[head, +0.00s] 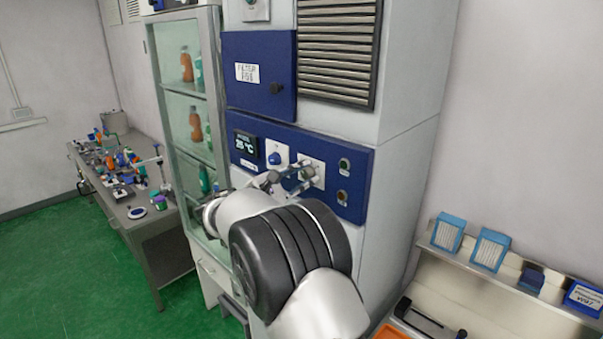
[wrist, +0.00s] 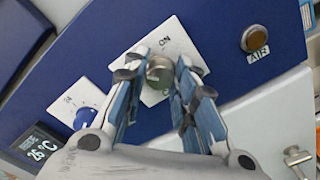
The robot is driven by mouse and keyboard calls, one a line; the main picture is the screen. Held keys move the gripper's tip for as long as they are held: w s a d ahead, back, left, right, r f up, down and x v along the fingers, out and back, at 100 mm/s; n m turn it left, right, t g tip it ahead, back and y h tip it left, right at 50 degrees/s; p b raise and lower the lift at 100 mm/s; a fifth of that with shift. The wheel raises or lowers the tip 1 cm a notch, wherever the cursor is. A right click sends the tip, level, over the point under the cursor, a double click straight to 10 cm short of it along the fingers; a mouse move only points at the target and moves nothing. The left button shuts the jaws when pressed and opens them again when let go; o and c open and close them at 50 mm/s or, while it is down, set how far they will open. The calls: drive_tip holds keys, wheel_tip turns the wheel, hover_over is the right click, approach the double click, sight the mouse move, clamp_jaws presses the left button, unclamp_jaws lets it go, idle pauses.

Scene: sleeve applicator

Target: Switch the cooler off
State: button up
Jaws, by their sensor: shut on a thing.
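The cooler is a tall grey cabinet (head: 405,190) with a dark blue control panel (head: 356,160). In the wrist view, a silver rotary knob (wrist: 160,72) sits on a white plate (wrist: 174,37) marked ON above it. My gripper (wrist: 163,62) has one finger on each side of this knob and is shut on it. In the head view my gripper (head: 304,173) is at the panel and hides most of the knob. The knob's pointer cannot be made out.
A blue dial (wrist: 86,116) is left of the knob, and a round AIR button (wrist: 256,38) is to the right. A glass cabinet (head: 165,105) with bottles stands left of the cooler. A shelf with blue-framed filters (head: 490,248) is at right.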

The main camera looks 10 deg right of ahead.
drive_tip(key=shift+n, duration=0.5)
drive_tip(key=o, duration=1.1)
drive_tip(key=shift+c, duration=0.2)
drive_tip(key=shift+a, duration=0.1)
drive_tip(key=v, duration=1.2)
